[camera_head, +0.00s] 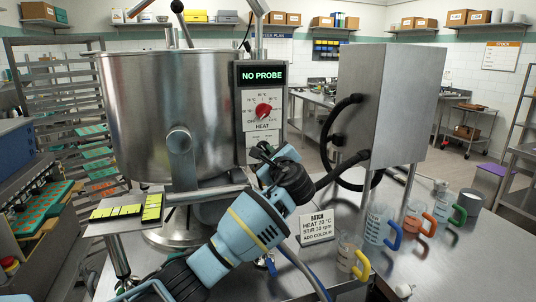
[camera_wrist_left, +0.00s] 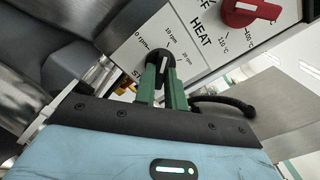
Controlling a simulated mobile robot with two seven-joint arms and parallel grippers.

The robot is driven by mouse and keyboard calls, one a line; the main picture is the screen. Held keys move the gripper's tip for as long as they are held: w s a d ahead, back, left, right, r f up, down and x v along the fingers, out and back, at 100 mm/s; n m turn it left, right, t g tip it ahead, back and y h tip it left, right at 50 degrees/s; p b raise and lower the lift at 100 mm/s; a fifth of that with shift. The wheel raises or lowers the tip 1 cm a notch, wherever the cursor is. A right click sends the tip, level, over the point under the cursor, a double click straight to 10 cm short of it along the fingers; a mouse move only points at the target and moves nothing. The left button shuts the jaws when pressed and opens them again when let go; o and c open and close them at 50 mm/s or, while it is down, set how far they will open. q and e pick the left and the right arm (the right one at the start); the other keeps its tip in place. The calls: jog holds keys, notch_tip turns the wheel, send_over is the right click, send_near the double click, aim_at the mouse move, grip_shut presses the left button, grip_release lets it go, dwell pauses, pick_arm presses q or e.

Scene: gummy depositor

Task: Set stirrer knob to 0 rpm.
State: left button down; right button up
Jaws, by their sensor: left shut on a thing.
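The black stirrer knob (camera_wrist_left: 158,48) sits on the white control panel (camera_wrist_left: 212,45) in the left wrist view. Small rpm labels, including 0 rpm, surround it. It has a white mark, but I cannot tell which label the mark points to. My left gripper (camera_wrist_left: 161,76) has its two green fingers shut on the knob, one on either side. In the head view my left gripper (camera_head: 262,158) is at the panel's lower part and hides the stirrer knob. My right gripper is not in view.
The red HEAT knob (camera_head: 264,110) is just above, under the NO PROBE display (camera_head: 262,76). A steel kettle (camera_head: 165,110) stands left. A grey box (camera_head: 385,105) with black hoses is at right. A batch card (camera_head: 315,228) and several beakers (camera_head: 378,225) stand on the table.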

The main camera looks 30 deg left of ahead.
pick_arm(q)
jog(key=n, duration=1)
jog(key=shift+n, duration=0.3)
dwell(0.4)
jog(key=c, duration=1.5)
grip_release()
jog(key=shift+r, duration=0.1)
jog(key=shift+o, duration=0.2)
jog(key=shift+d, duration=0.15)
jog(key=v, duration=0.7)
jog(key=shift+s+d, duration=0.2)
jog(key=shift+d, duration=0.05)
